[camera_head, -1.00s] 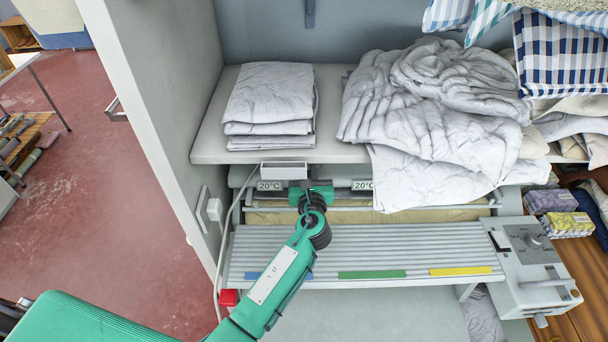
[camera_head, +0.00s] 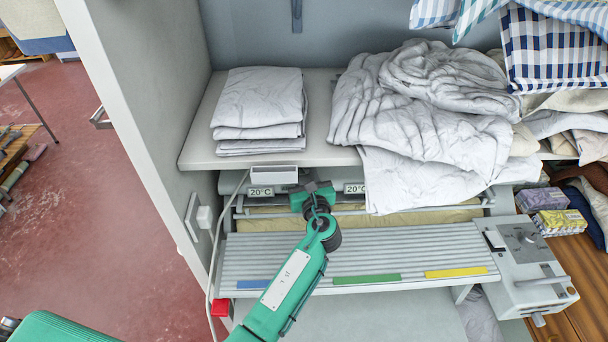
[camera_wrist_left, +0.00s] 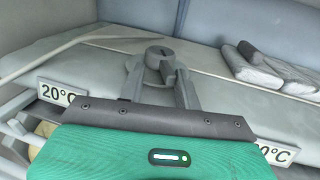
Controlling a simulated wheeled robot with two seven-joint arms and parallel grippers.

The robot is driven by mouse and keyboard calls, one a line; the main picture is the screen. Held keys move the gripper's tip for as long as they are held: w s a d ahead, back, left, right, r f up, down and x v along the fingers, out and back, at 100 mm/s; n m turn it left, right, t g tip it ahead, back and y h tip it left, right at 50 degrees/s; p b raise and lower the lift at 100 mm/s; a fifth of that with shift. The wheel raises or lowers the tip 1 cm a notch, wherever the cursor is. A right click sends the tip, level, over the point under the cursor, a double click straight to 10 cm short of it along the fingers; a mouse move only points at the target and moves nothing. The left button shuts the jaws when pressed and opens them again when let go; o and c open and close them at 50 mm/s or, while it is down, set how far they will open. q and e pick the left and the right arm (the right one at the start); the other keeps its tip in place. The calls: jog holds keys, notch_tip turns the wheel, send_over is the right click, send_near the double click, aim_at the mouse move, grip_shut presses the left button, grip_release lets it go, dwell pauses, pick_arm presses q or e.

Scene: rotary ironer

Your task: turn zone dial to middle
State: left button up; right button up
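My left gripper (camera_head: 312,186) reaches to the machine front under the shelf, between two 20°C displays. In the left wrist view a grey round knob with a dark slot, likely the zone dial (camera_wrist_left: 158,53), stands on a pale sloping panel. The two grey fingers of my left gripper (camera_wrist_left: 160,82) are apart, one on either side of the knob's lower part. The right finger looks close to it; contact is unclear. In the head view the gripper hides this knob. My right gripper is not in view.
Above, a shelf (camera_head: 325,150) holds folded white linen (camera_head: 258,110) and a crumpled heap (camera_head: 430,105), whose cloth hangs over the front. The slatted board (camera_head: 370,250) lies below. A control box (camera_head: 530,260) with another knob is at right. A cable runs down at left.

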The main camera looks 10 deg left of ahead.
pick_arm(q)
jog(key=p+v, duration=0.3)
jog(key=v, duration=1)
jog(key=shift+s+d, duration=0.25)
jog(key=shift+s, duration=0.05)
